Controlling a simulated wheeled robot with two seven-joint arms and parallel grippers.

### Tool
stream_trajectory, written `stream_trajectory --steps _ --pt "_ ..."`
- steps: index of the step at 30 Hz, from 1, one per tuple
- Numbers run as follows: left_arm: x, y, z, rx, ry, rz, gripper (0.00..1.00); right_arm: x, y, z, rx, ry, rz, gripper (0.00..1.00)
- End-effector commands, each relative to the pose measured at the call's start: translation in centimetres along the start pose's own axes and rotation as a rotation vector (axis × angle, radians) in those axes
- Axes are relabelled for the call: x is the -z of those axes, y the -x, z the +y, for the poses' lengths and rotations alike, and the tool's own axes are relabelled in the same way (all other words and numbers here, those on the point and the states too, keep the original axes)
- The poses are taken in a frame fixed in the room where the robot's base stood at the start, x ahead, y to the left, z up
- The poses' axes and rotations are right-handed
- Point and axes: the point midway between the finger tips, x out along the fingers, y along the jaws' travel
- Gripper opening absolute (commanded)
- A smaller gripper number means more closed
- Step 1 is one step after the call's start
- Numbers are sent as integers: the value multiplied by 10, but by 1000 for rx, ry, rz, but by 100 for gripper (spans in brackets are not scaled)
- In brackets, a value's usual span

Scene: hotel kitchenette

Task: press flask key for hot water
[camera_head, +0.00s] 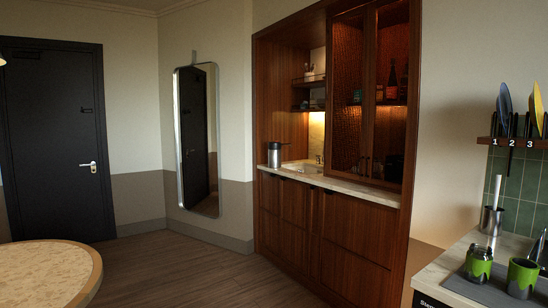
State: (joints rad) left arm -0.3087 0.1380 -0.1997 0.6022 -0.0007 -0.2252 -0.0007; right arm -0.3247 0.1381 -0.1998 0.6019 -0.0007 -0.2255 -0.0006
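A silver flask with a dark top (274,154) stands upright on the left end of the pale counter of the wooden kitchenette. It looks small and far off, and I cannot make out its key. Neither of my grippers shows in the head view.
The kitchenette's pale counter (343,186) holds a sink (300,167) right of the flask. A round table (45,272) stands at the front left. A nearer counter (437,274) with green cups (521,277) is at the right. The wooden floor (190,270) between them is clear.

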Motion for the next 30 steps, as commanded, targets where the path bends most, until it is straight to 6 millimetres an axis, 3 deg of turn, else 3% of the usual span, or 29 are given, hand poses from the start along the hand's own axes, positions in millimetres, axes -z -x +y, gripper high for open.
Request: stream_trajectory --steps 8,16,30 --pt "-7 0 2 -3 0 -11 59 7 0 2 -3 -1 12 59" --pt "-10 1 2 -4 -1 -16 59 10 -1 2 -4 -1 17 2" --pt "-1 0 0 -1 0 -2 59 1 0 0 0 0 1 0"
